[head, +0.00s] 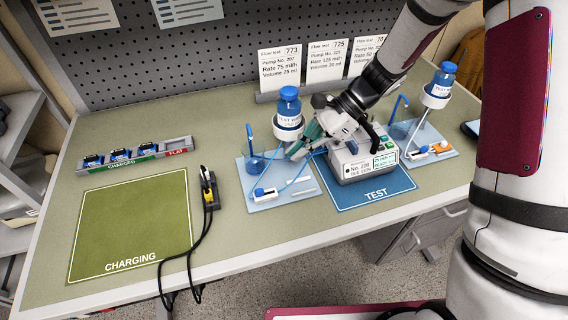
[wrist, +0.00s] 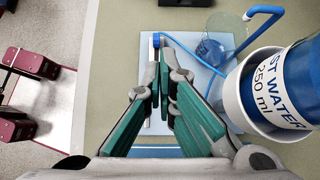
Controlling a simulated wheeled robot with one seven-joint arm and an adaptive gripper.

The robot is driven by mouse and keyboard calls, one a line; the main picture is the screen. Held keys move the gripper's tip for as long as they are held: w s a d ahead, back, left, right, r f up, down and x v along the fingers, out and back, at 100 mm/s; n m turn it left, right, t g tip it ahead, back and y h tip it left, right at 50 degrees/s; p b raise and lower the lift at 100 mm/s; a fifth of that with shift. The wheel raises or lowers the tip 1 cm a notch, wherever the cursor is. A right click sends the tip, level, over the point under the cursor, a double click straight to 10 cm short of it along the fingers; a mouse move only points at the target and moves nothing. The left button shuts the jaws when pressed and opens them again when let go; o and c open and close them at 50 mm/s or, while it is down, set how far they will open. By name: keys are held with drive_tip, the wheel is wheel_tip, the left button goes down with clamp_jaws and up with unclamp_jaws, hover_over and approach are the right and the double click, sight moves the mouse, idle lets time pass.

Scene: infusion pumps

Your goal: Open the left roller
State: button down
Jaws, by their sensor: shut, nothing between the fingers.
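The left roller (head: 262,193) is a small white clamp with a blue part, on the front of the light blue left tray (head: 284,200). In the wrist view the roller (wrist: 156,41) shows just beyond my fingertips, partly hidden by them. My gripper (head: 293,156), with green finger pads, is above the left tray, behind and to the right of the roller in the head view. Its fingers (wrist: 162,66) are shut and empty. I cannot tell the exact height of the tips above the tray. A blue tube runs from the roller towards the pump.
A blue-capped water bottle (head: 289,108) stands close beside my gripper, with a beaker (head: 257,160) to its left. The pump (head: 357,160) is on the blue TEST mat (head: 375,193). A right tray (head: 430,150) has an orange-marked clamp. The green CHARGING mat (head: 130,220) is clear.

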drive_tip(key=shift+v, duration=1.25)
drive_tip(key=s+d+r+n+t+h, duration=0.4)
drive_tip(key=s+d+r+n, duration=0.2)
drive_tip(key=s+r, duration=0.3)
drive_tip(key=s+d+r+n+t+h, duration=0.3)
drive_tip(key=s+d+r+n, duration=0.4)
drive_tip(key=s+r, duration=0.3)
drive_tip(key=shift+s+r+n+t+h, duration=0.3)
drive_tip(key=shift+r+n+t+h, duration=0.15)
drive_tip(key=shift+n+h, duration=0.4)
